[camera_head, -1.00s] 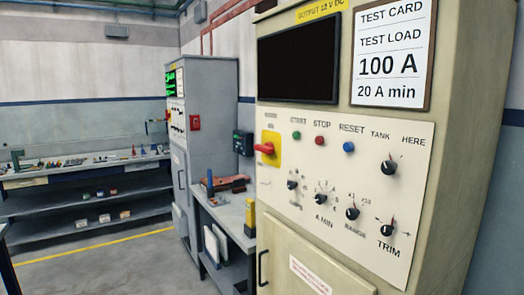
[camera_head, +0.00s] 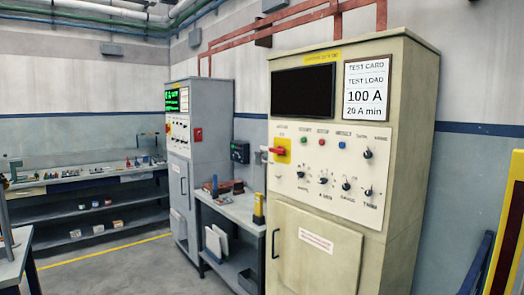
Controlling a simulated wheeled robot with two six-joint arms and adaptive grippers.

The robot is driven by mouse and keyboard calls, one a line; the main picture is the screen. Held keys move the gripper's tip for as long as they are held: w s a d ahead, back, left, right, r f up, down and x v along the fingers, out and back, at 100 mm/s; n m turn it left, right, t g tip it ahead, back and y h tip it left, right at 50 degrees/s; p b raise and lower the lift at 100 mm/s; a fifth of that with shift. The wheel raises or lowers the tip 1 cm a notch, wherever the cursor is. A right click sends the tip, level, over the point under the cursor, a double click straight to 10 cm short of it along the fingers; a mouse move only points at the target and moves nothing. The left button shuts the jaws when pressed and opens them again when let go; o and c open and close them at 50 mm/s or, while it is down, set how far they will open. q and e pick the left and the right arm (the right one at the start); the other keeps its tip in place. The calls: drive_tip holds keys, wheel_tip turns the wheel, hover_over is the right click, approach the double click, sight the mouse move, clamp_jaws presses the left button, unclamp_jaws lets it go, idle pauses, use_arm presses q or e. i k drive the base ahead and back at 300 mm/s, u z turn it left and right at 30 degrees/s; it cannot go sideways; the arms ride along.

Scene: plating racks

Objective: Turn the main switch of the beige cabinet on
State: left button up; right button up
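The beige cabinet (camera_head: 410,140) stands right of centre, facing me at an angle. Its main switch (camera_head: 279,150) is a red handle on a yellow plate at the upper left of the white control panel. The handle looks roughly horizontal, pointing left; its marks are too small to read. The screen (camera_head: 303,92) above the panel is dark. Green, red and blue buttons and several black knobs sit right of the switch. Neither of my grippers is in view.
A grey cabinet (camera_head: 212,130) with a lit green display stands further back. A low bench (camera_head: 235,208) sits between the cabinets. A long workbench (camera_head: 90,178) runs along the back wall. A yellow-edged frame (camera_head: 507,235) stands at the right edge.

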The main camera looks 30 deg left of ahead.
sight(280, 150)
drive_tip(key=u, duration=0.65)
drive_tip(key=i, duration=0.4)
drive_tip(key=u, duration=0.65)
drive_tip(key=i, duration=0.9)
drive_tip(key=z, duration=0.1)
